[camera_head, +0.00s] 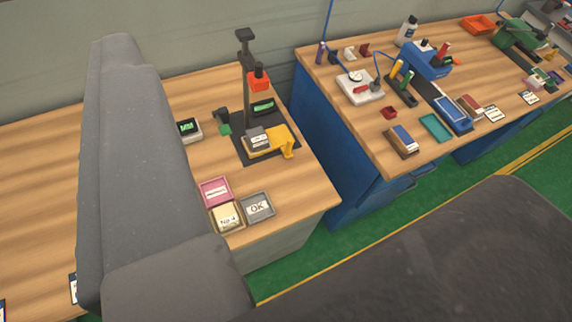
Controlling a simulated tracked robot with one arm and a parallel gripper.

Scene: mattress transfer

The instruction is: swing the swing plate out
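A small green screen (263,106) is behind. My gripper's fingers do not show; large grey parts of my own arm fill the left and lower picture.
Pink (215,191), cream (228,217) and grey "OK" (257,207) trays lie at the bench's front. A small display (188,130) stands left of the stand. A blue bench (342,150) with tools and a blue machine (428,60) is to the right, across a gap.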

